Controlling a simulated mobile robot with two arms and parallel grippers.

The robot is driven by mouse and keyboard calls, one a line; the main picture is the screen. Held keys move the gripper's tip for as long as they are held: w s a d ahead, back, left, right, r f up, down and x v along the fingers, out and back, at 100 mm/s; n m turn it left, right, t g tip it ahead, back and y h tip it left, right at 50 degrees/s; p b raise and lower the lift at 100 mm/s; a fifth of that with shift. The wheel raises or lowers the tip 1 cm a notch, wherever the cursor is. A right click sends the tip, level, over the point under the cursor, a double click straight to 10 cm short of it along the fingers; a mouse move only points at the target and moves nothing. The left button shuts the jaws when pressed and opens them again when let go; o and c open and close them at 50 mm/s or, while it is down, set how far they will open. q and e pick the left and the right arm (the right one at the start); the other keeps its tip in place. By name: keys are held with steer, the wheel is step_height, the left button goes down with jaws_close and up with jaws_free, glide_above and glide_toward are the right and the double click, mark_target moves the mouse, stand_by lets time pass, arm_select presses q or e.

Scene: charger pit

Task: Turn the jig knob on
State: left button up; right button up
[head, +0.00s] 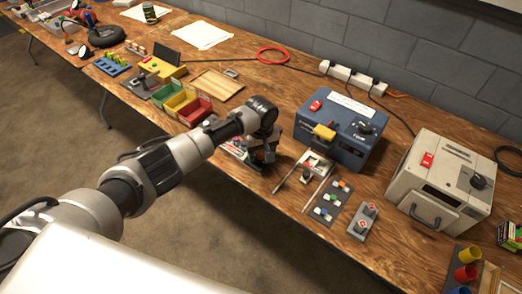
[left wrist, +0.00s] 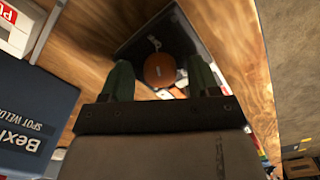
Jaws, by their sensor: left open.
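An orange round knob (left wrist: 159,69) sits on a dark plate (left wrist: 140,42) in the left wrist view. I take it to be the jig knob. My left gripper (left wrist: 161,76) is open, with its two dark green fingers either side of the knob's near part; I cannot tell whether they touch it. In the head view my left gripper (head: 263,160) points down at the table just left of the blue spot welder (head: 345,138), and it hides the knob. White and red parts (head: 234,147) show beside it. My right gripper is not in view.
The blue welder stands close to the right of my gripper, and a cream box (head: 440,182) stands further right. A metal frame (head: 309,168) and a grey mat of small blocks (head: 332,200) lie nearby. The table's front edge is close.

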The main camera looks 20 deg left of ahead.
arm_select(q)
steer(key=c, duration=0.9)
